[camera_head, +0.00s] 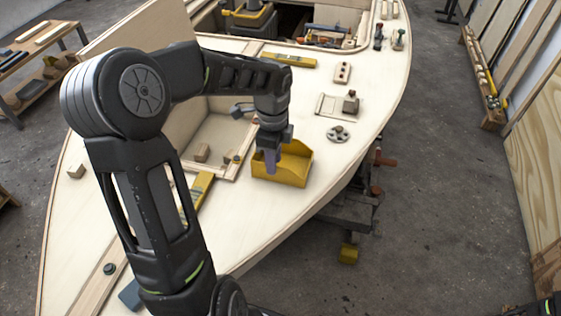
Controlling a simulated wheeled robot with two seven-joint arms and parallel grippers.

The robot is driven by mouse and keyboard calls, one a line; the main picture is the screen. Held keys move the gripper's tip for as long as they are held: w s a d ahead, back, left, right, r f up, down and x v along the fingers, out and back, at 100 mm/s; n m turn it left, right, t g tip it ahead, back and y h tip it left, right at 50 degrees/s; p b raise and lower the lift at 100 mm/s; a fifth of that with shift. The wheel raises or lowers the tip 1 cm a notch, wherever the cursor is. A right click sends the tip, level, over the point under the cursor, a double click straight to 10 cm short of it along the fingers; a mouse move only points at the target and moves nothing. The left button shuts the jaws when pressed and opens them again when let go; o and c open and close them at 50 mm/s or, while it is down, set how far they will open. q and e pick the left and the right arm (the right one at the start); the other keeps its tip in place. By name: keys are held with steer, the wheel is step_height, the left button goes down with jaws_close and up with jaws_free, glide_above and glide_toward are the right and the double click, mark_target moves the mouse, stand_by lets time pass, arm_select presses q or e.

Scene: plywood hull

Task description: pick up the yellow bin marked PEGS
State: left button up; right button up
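A yellow open-topped bin (296,165) sits on the pale plywood deck, near its right edge. No marking on it is readable from here. My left gripper (270,160) points down at the bin's left part, its fingers overlapping the near-left wall in the camera_head view. The fingers look close together, but I cannot tell whether they are shut on the wall or stand apart from it. The wrist hides the bin's far-left corner. My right gripper is not in view.
A square hatch opening (212,150) lies left of the bin. A round metal fitting (338,134), a small block on a plate (350,102) and a yellow level (290,60) lie beyond it. The deck (265,210) in front is clear. The deck's curved edge drops off at right.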

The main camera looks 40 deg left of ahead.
mark_target(275, 180)
arm_select(q)
steer(key=shift+d+f+p, duration=0.15)
steer(key=shift+f+p, duration=0.2)
steer(key=shift+f, duration=2.25)
jaws_close()
